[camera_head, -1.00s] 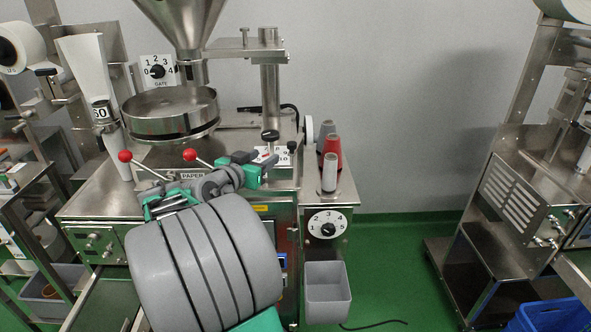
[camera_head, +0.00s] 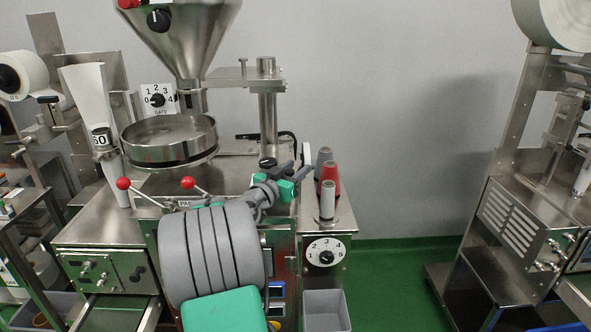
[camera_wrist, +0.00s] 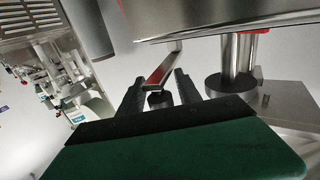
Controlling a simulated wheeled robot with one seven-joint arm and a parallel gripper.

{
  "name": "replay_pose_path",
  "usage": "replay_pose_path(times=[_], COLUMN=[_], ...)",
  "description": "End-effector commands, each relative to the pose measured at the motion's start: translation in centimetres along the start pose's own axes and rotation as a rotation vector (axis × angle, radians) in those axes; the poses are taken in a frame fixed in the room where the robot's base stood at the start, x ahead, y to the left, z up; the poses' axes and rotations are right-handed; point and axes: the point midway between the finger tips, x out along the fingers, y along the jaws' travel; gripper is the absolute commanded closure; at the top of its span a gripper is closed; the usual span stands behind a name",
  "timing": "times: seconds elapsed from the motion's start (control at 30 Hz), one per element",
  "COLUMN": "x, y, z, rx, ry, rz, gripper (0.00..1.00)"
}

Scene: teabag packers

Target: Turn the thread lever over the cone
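The thread cones stand on the machine's right ledge: a red cone (camera_head: 328,172), a grey cone (camera_head: 324,157) behind it and a pale cone (camera_head: 327,201) in front. My gripper (camera_head: 307,168) is just left of them, over the machine top. In the wrist view my gripper (camera_wrist: 158,88) has its two dark fingers apart. A bent metal bar (camera_wrist: 163,66), apparently the thread lever, and a dark knob (camera_wrist: 160,99) show between the fingers. I cannot tell whether the fingers touch them. In the head view the gripper and wrist hide this spot.
A dial plate (camera_head: 326,252) and a grey bin (camera_head: 326,311) are below the cones. A round pan (camera_head: 170,138) and steel hopper (camera_head: 185,40) stand left, with two red-knobbed levers (camera_head: 188,183) below. A steel post (camera_head: 268,105) rises behind. Green floor lies clear to the right.

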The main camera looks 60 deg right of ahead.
Motion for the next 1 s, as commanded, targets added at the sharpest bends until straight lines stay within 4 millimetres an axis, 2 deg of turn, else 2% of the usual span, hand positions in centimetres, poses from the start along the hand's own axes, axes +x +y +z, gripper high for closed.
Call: replay_pose_path(times=[0.07, 0.47, 1.0], x=[-0.02, -0.04, -0.04], y=[0.0, -0.01, -0.03], z=[0.0, 0.0, 0.01], rx=[0.0, 0.0, 0.0], ry=[0.0, 0.0, -0.001], rz=[0.0, 0.0, -0.001], gripper=[0.67, 1.0, 1.0])
